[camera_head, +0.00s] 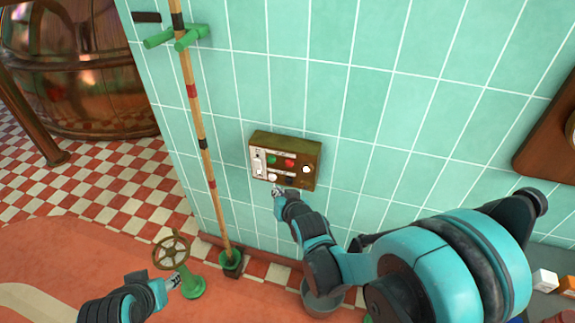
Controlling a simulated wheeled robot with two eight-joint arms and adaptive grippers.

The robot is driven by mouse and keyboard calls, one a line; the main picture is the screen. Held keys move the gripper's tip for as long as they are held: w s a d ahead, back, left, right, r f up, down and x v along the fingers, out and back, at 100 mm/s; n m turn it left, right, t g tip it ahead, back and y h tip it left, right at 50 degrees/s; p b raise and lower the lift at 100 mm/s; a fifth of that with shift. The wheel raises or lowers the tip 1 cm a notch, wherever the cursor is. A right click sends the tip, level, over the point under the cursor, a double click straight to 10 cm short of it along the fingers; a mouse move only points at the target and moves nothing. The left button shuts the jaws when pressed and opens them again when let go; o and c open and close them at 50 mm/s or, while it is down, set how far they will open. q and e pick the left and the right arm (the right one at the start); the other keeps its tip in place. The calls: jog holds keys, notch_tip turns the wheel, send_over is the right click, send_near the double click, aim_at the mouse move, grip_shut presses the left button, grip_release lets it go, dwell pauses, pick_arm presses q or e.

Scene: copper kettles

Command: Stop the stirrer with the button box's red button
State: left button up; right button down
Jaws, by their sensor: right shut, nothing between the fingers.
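The button box (313,152) is a brownish box on the green tiled wall, with a pale panel. Its red button (290,162) sits right of a green button (272,159) in the upper row. My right gripper (277,189) is shut and empty, just below the lower left part of the box and under the red button's row. I cannot tell whether its tip touches the box. The red button is uncovered. My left gripper (174,281) is low at the left near a valve wheel; its fingers are too small to judge. The stirrer cannot be made out.
A striped pole (200,130) stands left of the box, held by a green bracket (178,38). A valve with a brown wheel (171,252) stands at lower left. A copper kettle (75,80) is at upper left. The wall around the box is clear.

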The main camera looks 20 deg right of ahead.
send_near(283, 165)
jog(key=shift+w+a+f, duration=0.3)
jog(key=shift+w+f, duration=0.25)
jog(key=shift+w, duration=0.1)
jog(key=shift+w+a+f, duration=0.3)
jog(key=shift+w+f, duration=0.25)
jog(key=shift+w, duration=0.1)
jog(key=shift+w+d, duration=0.1)
dwell(0.6)
jog(key=shift+w+d, duration=0.15)
jog(key=shift+w, duration=0.1)
jog(key=shift+w+d+b, duration=0.25)
jog(key=shift+w+b, duration=0.1)
dwell(0.7)
dwell(0.3)
jog(key=shift+s+a, duration=0.5)
jog(key=shift+s, duration=0.25)
jog(key=s+a, duration=0.1)
jog(key=s, duration=0.1)
jog(key=s+a, duration=0.1)
jog(key=s, duration=0.1)
jog(key=shift+a, duration=0.4)
